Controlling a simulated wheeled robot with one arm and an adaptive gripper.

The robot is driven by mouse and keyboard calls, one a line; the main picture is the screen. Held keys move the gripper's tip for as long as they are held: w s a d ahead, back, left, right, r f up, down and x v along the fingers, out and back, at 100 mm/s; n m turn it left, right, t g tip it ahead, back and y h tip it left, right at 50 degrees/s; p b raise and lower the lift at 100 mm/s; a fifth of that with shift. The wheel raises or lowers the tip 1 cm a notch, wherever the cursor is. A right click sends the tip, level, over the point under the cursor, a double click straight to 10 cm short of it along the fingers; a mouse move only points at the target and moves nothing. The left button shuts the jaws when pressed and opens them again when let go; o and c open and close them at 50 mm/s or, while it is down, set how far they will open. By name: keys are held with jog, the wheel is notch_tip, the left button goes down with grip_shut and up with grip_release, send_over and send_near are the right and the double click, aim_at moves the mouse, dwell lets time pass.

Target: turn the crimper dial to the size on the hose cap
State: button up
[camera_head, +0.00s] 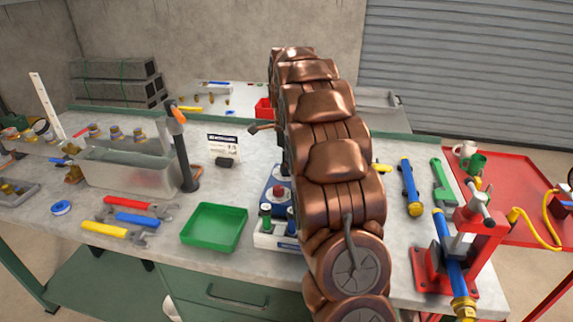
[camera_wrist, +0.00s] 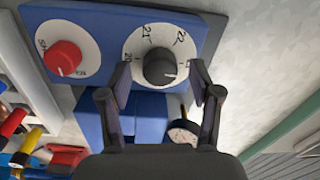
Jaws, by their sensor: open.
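The crimper (camera_head: 279,184), a blue panel on a pale base, stands mid-bench and is partly hidden by my copper-coloured arm. In the wrist view its blue panel (camera_wrist: 90,20) carries a white dial (camera_wrist: 148,35) with a black knob (camera_wrist: 160,68). The numbers 20, 21 and 22 run around it. The knob's setting is too small to tell. My gripper (camera_wrist: 160,76) is open, its fingers on either side of the black knob with gaps showing. A blue hose (camera_head: 452,264) with brass ends lies in the red vise-like stand (camera_head: 431,270). Any size on its cap is unreadable.
A red knob (camera_wrist: 62,58) on a second white dial sits left of the black one. A small gauge (camera_wrist: 183,134) is near the right finger. A green tray (camera_head: 214,227), wrenches (camera_head: 136,219) and a black post (camera_head: 184,155) stand left of the crimper.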

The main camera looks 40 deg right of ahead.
notch_tip(320, 180, up, 11)
jog(key=shift+s+a+r, duration=0.15)
jog(key=shift+s+r, duration=0.05)
dwell(0.5)
dwell(0.5)
jog(key=s+a+r+n+g+p, duration=0.1)
jog(key=s+a+n+p, duration=0.3)
jog(key=s+a+n, duration=1.3)
jog(key=s+a+f+n+p, duration=0.1)
jog(key=s+a+f+n, duration=0.1)
jog(key=s, duration=0.4)
jog(key=s+a+f+n, duration=0.2)
jog(key=s+a+n, duration=0.1)
jog(key=s, duration=0.4)
jog(key=s+a+f+n+g+p, duration=0.1)
jog(key=s+a+f+n, duration=0.1)
jog(key=s+a, duration=0.3)
jog(key=shift+s+f+n+p, duration=0.35)
jog(key=shift+s+n, duration=0.45)
jog(key=shift+s, duration=0.3)
